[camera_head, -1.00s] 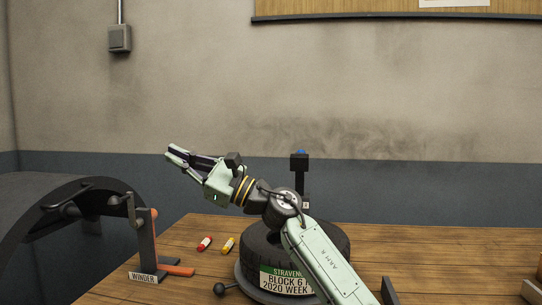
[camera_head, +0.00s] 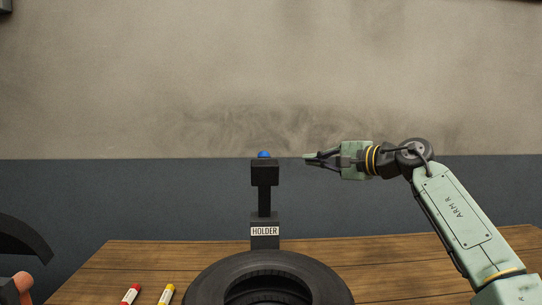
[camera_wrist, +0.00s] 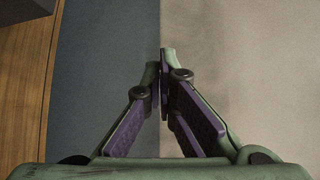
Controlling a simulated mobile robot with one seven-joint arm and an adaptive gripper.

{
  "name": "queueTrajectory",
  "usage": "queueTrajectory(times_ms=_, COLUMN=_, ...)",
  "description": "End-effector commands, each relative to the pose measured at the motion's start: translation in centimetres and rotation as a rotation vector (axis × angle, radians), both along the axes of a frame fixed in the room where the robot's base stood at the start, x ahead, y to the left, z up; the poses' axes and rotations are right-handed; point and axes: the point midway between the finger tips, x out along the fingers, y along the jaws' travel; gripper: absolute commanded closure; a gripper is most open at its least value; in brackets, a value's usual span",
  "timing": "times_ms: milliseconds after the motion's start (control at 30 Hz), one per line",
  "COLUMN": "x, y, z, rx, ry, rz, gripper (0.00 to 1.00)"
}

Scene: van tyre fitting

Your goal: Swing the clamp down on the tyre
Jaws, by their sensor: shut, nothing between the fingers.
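The black tyre (camera_head: 205,285) lies flat on the bench at the bottom centre of the head view, cut off by the lower edge. Behind it stands the black clamp (camera_head: 264,190), an upright post with a block and a blue knob on top, labelled HOLDER at its foot. The clamp stands upright and no part of it visibly lies on the tyre. My gripper (camera_head: 306,158) is to the right of the clamp's head, at about its height, pointing left and apart from it. In the wrist view my gripper (camera_wrist: 165,60) is shut and empty.
A red marker (camera_head: 131,294) and a yellow marker (camera_head: 166,294) lie on the wooden bench (camera_head: 380,260) left of the tyre. A dark curved part (camera_head: 20,240) and an orange handle (camera_head: 22,283) are at the far left. A plain wall stands behind the bench.

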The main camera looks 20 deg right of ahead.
Motion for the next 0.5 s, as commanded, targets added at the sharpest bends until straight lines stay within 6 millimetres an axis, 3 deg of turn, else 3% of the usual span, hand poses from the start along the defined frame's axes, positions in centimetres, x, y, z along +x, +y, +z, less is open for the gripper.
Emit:
queueTrajectory(times_ms=233, x=1.7, y=0.9, z=0.0, rx=-0.001, ry=0.002, rz=0.001, gripper=1.0)
queueTrajectory(times_ms=500, x=6.7, y=3.6, z=-0.6, rx=-0.001, ry=0.003, rz=0.002, gripper=1.0)
